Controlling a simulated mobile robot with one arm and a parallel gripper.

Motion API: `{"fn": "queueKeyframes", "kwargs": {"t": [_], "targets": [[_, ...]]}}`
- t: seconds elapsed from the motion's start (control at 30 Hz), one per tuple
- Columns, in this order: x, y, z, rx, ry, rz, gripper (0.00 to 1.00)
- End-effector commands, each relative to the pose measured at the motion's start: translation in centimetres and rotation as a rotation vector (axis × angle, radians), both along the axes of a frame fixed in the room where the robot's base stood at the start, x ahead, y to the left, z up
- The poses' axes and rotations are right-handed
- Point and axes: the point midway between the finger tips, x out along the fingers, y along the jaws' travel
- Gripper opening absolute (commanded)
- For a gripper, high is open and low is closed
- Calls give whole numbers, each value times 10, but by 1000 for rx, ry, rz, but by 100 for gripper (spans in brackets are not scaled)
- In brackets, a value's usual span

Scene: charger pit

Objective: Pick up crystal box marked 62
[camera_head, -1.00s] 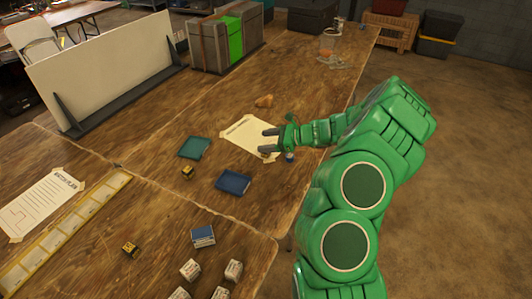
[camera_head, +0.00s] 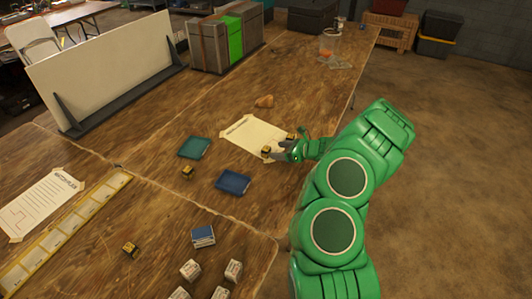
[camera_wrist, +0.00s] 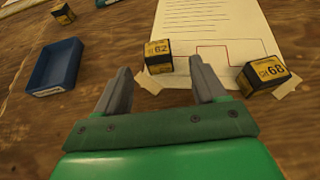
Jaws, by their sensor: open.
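The crystal box marked 62 (camera_wrist: 159,57) is a small black and yellow box on the edge of a paper sheet. In the wrist view it lines up with the gap between my fingers, around the level of the tips; the jaws are not closed on it. It also shows in the head view (camera_head: 266,150). A similar box, its marking seemingly 68 (camera_wrist: 264,74), sits on the sheet to the right, outside my right finger. My gripper (camera_wrist: 160,66) is open and empty, low over the table; it also shows in the head view (camera_head: 279,150).
A blue tray (camera_head: 233,182), a teal tray (camera_head: 194,147) and another small black and yellow box (camera_head: 187,172) lie left of my gripper. The taped paper (camera_head: 252,132) is under the boxes. A brown lump (camera_head: 264,101) lies behind it. Bare wood surrounds them.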

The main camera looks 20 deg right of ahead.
Motion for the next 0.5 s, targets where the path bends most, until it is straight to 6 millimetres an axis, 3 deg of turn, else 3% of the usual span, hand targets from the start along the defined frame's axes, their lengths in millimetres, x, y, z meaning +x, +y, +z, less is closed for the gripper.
{"fn": "queueKeyframes", "kwargs": {"t": [0.13, 0.5], "targets": [[13, 19, -1, 0, 0, 4, 70], [26, 29, -10, -1, 1, 0, 70]]}}
